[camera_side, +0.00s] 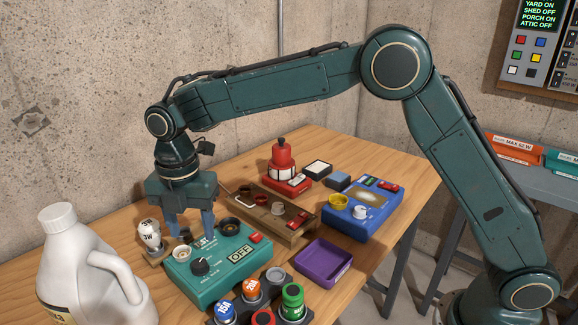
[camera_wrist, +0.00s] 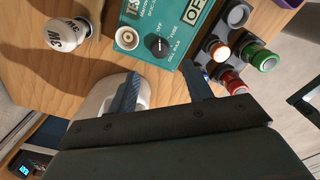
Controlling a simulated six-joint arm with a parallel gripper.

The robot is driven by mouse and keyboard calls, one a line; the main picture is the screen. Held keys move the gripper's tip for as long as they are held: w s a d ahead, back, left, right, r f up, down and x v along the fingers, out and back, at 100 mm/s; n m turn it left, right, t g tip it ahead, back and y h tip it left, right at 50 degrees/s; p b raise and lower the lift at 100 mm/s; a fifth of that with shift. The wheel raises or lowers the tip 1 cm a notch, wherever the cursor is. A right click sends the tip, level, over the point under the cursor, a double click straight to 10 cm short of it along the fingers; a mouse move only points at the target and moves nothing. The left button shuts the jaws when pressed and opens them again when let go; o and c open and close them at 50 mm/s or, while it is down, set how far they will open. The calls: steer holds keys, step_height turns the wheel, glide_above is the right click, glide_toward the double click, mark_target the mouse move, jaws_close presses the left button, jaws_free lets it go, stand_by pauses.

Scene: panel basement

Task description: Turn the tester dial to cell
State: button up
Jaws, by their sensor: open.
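The tester (camera_side: 215,290) is a green box on the wooden table, with a sign reading OFF (camera_side: 239,255). Its black dial (camera_side: 201,267) sits on the top face, and it also shows in the wrist view (camera_wrist: 157,46) with small printed labels around it. The dial's white mark seems to be on the OFF side. My gripper (camera_side: 195,232) points down above the back of the tester, fingers apart with nothing between them. In the wrist view its two fingers (camera_wrist: 163,84) stand on either side below the dial, not around it.
A bulb marked 3W (camera_side: 150,234) stands left of the tester, and a white jug (camera_side: 75,270) is front left. A rack of coloured fuses (camera_side: 270,295) stands front right. A purple tray (camera_side: 323,263), a wooden block (camera_side: 262,215) and a blue box (camera_side: 362,215) lie to the right.

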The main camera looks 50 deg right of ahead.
mark_target(199, 263)
step_height(199, 263, down, 8)
steer(key=shift+f, duration=0.1)
stand_by(0.4)
steer(key=shift+c, duration=0.2)
steer(key=c, duration=0.9)
